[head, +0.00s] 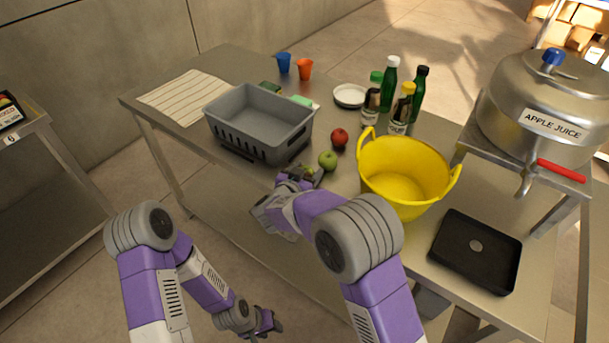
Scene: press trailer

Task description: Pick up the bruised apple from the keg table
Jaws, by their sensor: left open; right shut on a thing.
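My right gripper (308,175) is at the near edge of the steel table (225,62), shut on a small yellow-green apple (309,171) that its fingers mostly hide. I cannot see a bruise on it at this size. A green apple (328,160) sits on the table just right of that gripper, and a red apple (340,137) lies behind it. My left gripper (270,322) is open and empty, low in front of the table.
A grey crate (242,143) stands left of the apples and a yellow tub (405,185) right of them. Bottles (389,85), a white plate (349,96), cups (305,69), a black tray (475,252) and the juice keg (535,105) are also there.

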